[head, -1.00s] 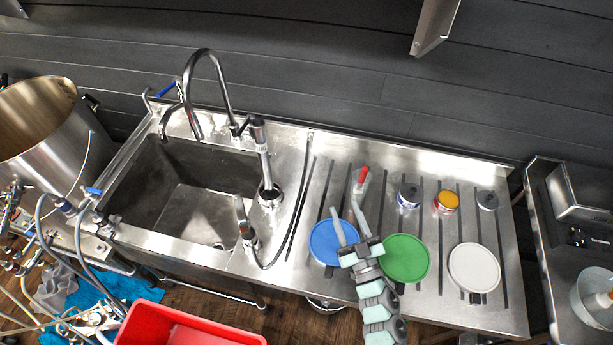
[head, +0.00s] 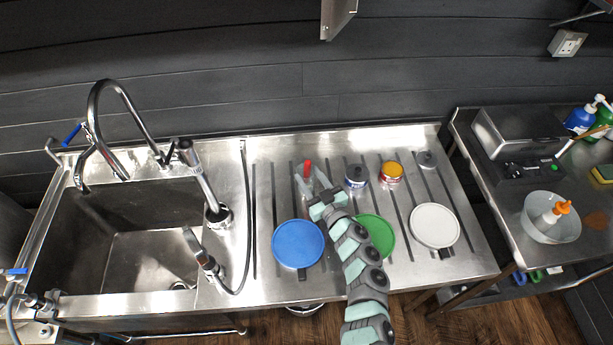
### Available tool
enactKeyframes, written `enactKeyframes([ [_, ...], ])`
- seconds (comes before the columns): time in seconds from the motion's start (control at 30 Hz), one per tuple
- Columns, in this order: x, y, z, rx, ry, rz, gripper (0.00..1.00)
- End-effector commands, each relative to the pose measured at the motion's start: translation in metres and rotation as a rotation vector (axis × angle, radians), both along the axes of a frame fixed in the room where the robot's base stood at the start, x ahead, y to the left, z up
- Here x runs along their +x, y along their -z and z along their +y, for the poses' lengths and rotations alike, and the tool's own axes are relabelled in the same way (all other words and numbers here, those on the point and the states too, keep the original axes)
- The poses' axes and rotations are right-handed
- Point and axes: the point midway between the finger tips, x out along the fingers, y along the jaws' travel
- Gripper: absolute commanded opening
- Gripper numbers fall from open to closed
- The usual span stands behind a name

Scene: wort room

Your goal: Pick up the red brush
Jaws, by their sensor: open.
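The red brush (head: 307,167) lies on the ribbed steel drainboard, behind the blue disc. Only its red end shows clearly; the rest is hidden by or close to my gripper. My gripper (head: 313,180) is open, its two fingers pointing toward the back wall, one on each side of the brush as seen from above. I cannot tell how high the fingers are over the board.
A blue disc (head: 298,243), a green disc (head: 377,234) and a white disc (head: 434,225) lie along the front of the drainboard (head: 470,262). A dark-topped jar (head: 356,176), a yellow-topped jar (head: 390,173) and a grey weight-like piece (head: 427,159) stand right of the brush. The sink with its tall tap (head: 118,100) is at left.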

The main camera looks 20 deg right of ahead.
Motion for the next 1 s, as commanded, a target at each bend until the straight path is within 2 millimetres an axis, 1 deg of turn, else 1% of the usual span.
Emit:
enactKeyframes([
  [0.1,0.011,-0.003,0.000,0.003,0.000,-0.004,0.44],
  [0.3,0.030,-0.002,-0.001,0.004,0.001,-0.003,0.44],
  [0.5,0.044,-0.001,0.000,0.001,0.001,-0.004,0.44],
  [0.63,0.049,-0.001,0.002,0.002,0.000,-0.004,0.44],
  [0.87,0.049,-0.001,0.002,0.001,-0.002,-0.003,0.44],
  [0.9,0.049,-0.001,0.002,0.001,-0.001,-0.003,0.43],
  [1.0,0.049,-0.001,0.002,0.001,-0.001,-0.003,0.35],
])
